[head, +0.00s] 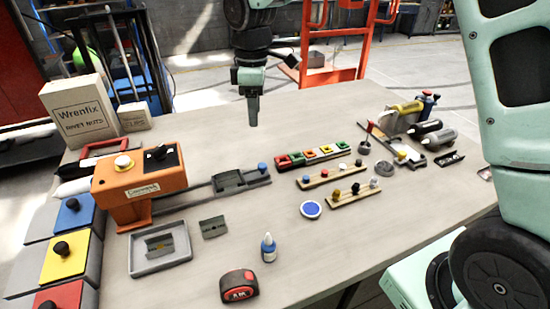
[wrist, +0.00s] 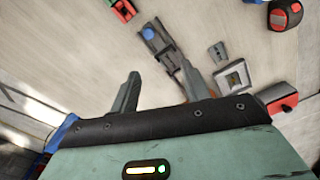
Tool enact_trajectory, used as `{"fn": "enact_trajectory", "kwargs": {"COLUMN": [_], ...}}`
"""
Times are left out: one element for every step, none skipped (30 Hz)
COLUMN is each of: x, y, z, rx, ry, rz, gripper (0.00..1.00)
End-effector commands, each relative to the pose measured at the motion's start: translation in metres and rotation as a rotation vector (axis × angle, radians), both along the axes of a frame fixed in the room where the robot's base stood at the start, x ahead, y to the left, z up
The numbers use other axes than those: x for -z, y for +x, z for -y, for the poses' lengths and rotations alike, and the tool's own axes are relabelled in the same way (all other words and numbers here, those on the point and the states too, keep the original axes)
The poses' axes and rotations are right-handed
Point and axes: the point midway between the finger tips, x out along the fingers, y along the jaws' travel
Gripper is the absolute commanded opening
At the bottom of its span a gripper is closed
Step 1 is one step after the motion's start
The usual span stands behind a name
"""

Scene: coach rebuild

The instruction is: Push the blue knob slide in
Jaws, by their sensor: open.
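The blue knob (head: 262,168) sits at the right, outer end of a dark grey slide (head: 230,181). The slide runs on a rail out of the right side of an orange press (head: 145,185) with a white button on top. In the wrist view the blue knob (wrist: 149,33) is beyond the fingertips, and the slide (wrist: 163,50) runs down toward the right finger. My gripper (head: 253,121) points down above the far part of the table, behind the knob and apart from it. In the wrist view its two fingers (wrist: 160,72) are spread with nothing between them.
A row of coloured square blocks (head: 312,154) and wooden peg strips (head: 332,174) lie right of the knob. A grey tray (head: 160,268), a glue bottle (head: 268,248) and a tape measure (head: 239,285) are in front. The table behind the slide is mostly clear.

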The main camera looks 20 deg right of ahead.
Motion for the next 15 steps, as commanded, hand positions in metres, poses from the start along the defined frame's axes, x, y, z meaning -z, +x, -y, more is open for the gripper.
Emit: {"fn": "enact_trajectory", "kwargs": {"x": [0.002,0.002,0.003,0.004,0.006,0.009,0.012,0.015,0.021,0.027,0.032,0.04,0.046,0.052,0.061], "y": [0.01,0.013,0.017,0.018,0.019,0.019,0.019,0.018,0.018,0.018,0.017,0.017,0.017,0.017,0.017], "z": [0.007,0.01,0.012,0.013,0.014,0.014,0.014,0.014,0.014,0.014,0.014,0.013,0.013,0.013,0.013], "rx": [-0.009,-0.016,-0.022,-0.025,-0.027,-0.028,-0.028,-0.028,-0.028,-0.028,-0.028,-0.027,-0.028,-0.028,-0.028], "ry": [-0.004,-0.006,-0.009,-0.01,-0.011,-0.012,-0.012,-0.012,-0.012,-0.011,-0.011,-0.01,-0.011,-0.01,-0.011], "rz": [-0.001,0.0,0.001,0.0,0.0,-0.001,-0.001,-0.001,-0.003,-0.004,-0.004,-0.003,-0.005,-0.004,-0.005], "gripper": [0.47,0.47,0.47,0.47,0.47,0.47,0.47,0.47,0.47,0.47,0.47,0.47,0.47,0.47,0.47]}}
